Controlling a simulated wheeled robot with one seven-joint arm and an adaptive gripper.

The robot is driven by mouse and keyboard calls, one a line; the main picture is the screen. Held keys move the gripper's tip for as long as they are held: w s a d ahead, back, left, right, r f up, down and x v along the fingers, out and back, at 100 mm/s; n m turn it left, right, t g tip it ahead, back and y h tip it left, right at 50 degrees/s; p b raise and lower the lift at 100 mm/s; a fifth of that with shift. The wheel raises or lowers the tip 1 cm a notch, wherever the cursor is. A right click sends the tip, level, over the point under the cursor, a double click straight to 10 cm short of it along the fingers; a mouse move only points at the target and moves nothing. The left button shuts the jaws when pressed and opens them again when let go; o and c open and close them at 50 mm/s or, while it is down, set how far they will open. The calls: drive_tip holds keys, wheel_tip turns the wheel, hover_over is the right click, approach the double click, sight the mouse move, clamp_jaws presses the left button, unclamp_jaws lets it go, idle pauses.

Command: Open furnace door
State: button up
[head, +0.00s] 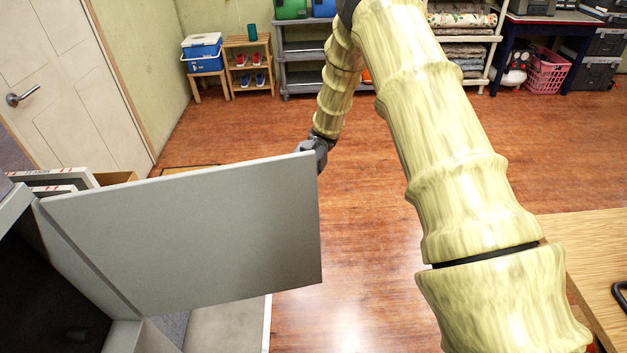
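The furnace door (200,235) is a flat grey panel at the left, swung well out from the grey furnace body (22,215). The dark inside of the furnace shows at the lower left. My gripper (316,150) is at the upper corner of the door's free edge, on the far side. It is small and partly hidden behind the panel, so its fingers and whether they touch the door cannot be made out.
A wooden table (590,260) stands close at the right. A white door (60,70), a small wooden shelf with shoes (248,65) and a cooler (203,52) stand at the back left. Boxes (60,180) lie behind the furnace door. The middle wooden floor is clear.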

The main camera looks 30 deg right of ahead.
drive_tip(key=shift+a+r, duration=0.2)
drive_tip(key=shift+r, duration=0.05)
drive_tip(key=shift+w+d, duration=0.1)
drive_tip(key=shift+d, duration=0.1)
idle(0.3)
drive_tip(key=shift+w+d, duration=0.1)
drive_tip(key=shift+d, duration=0.05)
drive_tip(key=v, duration=0.7)
drive_tip(key=shift+d+f, duration=0.2)
idle(0.4)
drive_tip(key=shift+r, duration=0.1)
idle(0.4)
